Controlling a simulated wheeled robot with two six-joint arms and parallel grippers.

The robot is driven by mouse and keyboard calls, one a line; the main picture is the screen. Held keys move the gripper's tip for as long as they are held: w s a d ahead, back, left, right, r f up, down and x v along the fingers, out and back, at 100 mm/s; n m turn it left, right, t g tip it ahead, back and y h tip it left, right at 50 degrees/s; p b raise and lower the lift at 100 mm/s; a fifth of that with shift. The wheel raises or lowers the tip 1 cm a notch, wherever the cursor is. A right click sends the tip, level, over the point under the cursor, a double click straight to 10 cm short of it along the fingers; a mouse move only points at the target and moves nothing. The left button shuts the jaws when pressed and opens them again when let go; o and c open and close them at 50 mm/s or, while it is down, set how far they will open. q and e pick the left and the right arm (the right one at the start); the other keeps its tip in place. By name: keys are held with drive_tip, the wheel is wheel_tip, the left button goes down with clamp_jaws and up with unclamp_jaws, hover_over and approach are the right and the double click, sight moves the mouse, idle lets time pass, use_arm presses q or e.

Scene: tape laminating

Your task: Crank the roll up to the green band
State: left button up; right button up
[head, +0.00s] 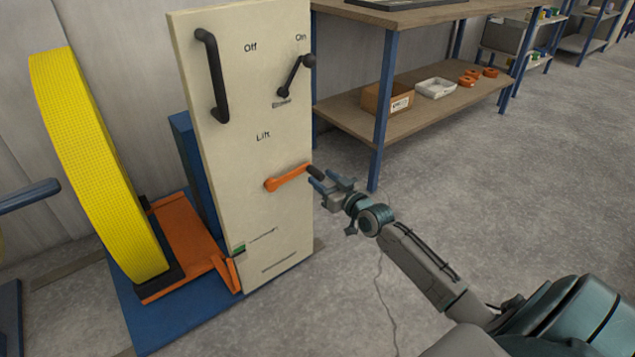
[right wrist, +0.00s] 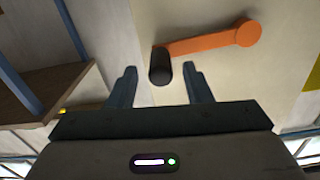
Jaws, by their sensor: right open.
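The yellow roll (head: 95,160) stands upright on an orange carriage (head: 190,250) at the left. The cream panel (head: 240,190) carries the orange Lift crank (head: 285,179), its arm pointing right to a black handle (head: 315,172). A small green band (head: 239,249) is low on the panel's left edge; an orange piece of the carriage is just below it. My right gripper (head: 330,184) is open at the handle's end. In the right wrist view the fingers stand either side of the black handle (right wrist: 160,70), with visible gaps. My left gripper is not in view.
The panel also has a black grab bar (head: 212,75) and an Off/On lever (head: 292,75). A wooden shelf unit (head: 350,115) with a box and orange rings stands behind, its blue leg close to my gripper. The floor (head: 480,170) at right is clear.

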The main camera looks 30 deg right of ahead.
drive_tip(key=shift+w+a+b, duration=0.15)
drive_tip(key=shift+w+b, duration=0.3)
drive_tip(key=shift+w, duration=1.1)
clamp_jaws()
